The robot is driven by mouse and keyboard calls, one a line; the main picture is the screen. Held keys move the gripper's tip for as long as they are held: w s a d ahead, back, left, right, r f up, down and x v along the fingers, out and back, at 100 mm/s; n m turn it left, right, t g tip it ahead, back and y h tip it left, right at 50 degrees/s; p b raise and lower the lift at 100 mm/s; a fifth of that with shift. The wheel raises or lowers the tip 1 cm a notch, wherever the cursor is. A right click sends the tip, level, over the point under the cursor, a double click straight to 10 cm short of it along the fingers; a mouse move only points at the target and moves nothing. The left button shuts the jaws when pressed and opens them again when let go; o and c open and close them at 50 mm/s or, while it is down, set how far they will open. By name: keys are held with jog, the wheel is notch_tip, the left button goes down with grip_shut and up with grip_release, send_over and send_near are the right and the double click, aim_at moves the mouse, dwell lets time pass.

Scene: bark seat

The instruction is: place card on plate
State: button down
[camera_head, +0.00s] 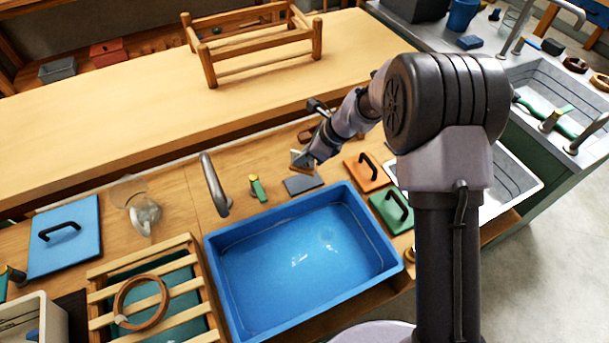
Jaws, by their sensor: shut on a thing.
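My gripper (306,158) hangs over the wooden counter behind the blue basin, seen small and partly from the side. It is shut on a small thin piece with pale and brown parts, which I take to be the card (298,160); the fingers partly hide it. A flat grey square (304,184) lies on the counter just below and in front of the gripper, and may be the plate. A gap seems to show between the held piece and this square, but the exact height is hard to tell.
The blue basin (226,243) lies in front. Orange (357,178) and green (380,203) handled lids lie to the right. A tap (213,185) and a small green-and-tan item (257,188) stand left. A wooden rack (205,68) stands on the bench behind.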

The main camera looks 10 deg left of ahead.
aim_at(308, 167)
notch_tip(308, 167, down, 6)
jog(key=shift+f+b, duration=0.15)
jog(key=shift+b, duration=1.05)
jog(key=c, duration=1.6)
grip_release()
